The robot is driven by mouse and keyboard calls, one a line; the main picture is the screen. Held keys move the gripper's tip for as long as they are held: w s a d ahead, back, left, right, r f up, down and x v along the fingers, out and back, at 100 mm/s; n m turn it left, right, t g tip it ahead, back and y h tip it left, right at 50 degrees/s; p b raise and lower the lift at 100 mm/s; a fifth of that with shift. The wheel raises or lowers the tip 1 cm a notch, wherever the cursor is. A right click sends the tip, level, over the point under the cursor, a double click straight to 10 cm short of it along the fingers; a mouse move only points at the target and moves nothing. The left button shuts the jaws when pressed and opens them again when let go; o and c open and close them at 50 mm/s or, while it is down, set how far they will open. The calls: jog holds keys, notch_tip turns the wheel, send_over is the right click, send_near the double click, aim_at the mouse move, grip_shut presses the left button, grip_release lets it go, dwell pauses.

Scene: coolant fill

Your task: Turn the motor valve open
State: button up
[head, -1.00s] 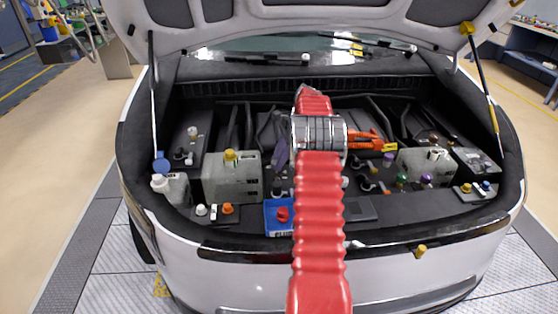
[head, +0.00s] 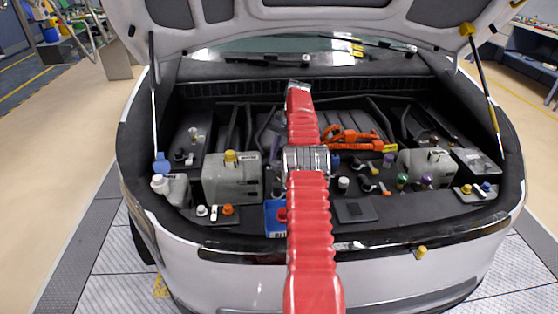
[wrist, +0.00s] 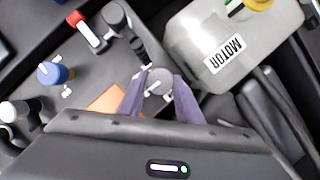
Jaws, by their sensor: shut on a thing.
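In the wrist view, my gripper (wrist: 162,97) has its two purple fingers closed around a round grey valve knob (wrist: 158,79) with a white mark on it. The knob is beside the pale grey tank (wrist: 190,45) labelled MOTOR, and its lower part is hidden by the fingers. The tank also shows left of centre in the head view (head: 218,182), with a yellow cap (head: 231,156). In the head view my red arm hides most of the gripper and the knob.
In the wrist view, a blue knob (wrist: 52,73) and a red-handled part (wrist: 83,27) stand to the left. In the head view, a second tank (head: 412,168) stands at the right, and orange cables (head: 350,138) lie behind. The raised hood is above.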

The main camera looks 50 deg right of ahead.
jog(key=shift+n, duration=0.3)
dwell(0.5)
jog(key=o, duration=1)
jog(key=shift+o, duration=0.2)
jog(key=shift+w+a+r, duration=0.1)
